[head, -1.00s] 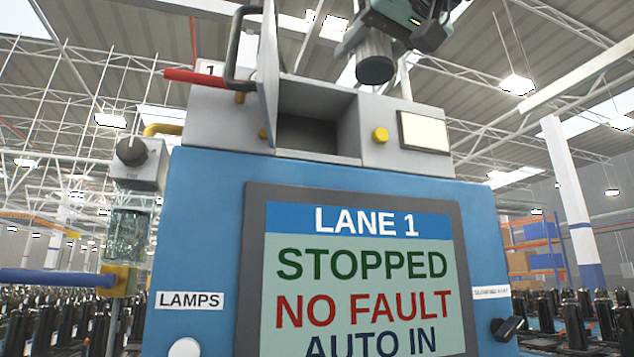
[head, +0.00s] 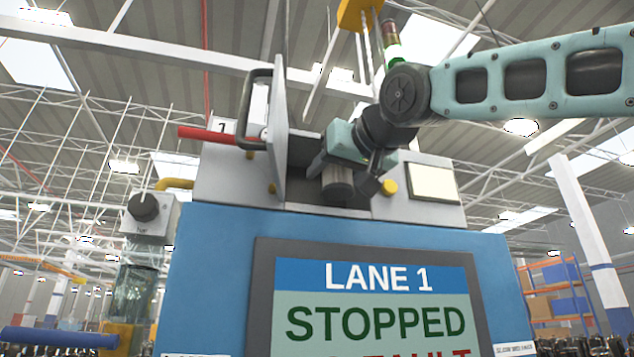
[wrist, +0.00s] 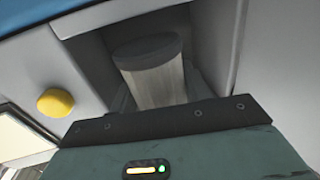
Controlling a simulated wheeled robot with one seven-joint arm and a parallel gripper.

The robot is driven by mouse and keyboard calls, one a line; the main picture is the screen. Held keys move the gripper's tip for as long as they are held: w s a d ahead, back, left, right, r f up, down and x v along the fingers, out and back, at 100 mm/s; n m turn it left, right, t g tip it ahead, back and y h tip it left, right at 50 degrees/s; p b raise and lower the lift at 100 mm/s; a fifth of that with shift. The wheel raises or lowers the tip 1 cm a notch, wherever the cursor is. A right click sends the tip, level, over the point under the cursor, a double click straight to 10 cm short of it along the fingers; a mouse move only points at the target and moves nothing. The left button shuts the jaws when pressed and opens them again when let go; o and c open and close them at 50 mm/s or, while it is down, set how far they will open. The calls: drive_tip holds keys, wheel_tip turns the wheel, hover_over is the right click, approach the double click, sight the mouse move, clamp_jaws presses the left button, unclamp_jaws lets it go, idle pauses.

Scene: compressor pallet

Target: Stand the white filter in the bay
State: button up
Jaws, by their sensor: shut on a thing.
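The white filter (head: 338,184) is a short pleated cylinder with a dark end cap. It is roughly upright in the mouth of the bay (head: 303,150), an open grey box on top of the blue machine. My gripper (head: 341,168) is shut on the filter and reaches in from the upper right. In the wrist view the filter (wrist: 158,80) shows beyond my gripper's housing, with the bay's wall (wrist: 278,60) beside it. I cannot tell whether the filter touches the bay floor. The fingers hide part of it.
The bay's door (head: 280,110) stands open on the left, with a dark handle (head: 250,110). A red bar (head: 215,135) sticks out to the left. A yellow knob (head: 389,187) and a pale panel (head: 433,182) are close at the right. The screen (head: 375,305) fills the front below.

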drive_tip(key=shift+p+x, duration=0.45)
drive_tip(key=shift+x, duration=0.7)
drive_tip(key=p+x, duration=0.1)
drive_tip(key=x, duration=0.2)
drive_tip(key=shift+r+p, duration=0.2)
drive_tip(key=shift+p, duration=0.15)
drive_tip(key=shift+w+a+f, duration=0.1)
drive_tip(key=shift+w+f, duration=0.05)
drive_tip(key=shift+f, duration=0.2)
drive_tip(key=shift+w+a+f, duration=0.15)
drive_tip(key=shift+w+f, duration=0.05)
drive_tip(key=shift+f, duration=0.2)
drive_tip(key=shift+s+d+f, duration=0.1)
drive_tip(key=shift+s+f, duration=0.05)
drive_tip(key=shift+f, duration=0.2)
drive_tip(key=o, duration=1)
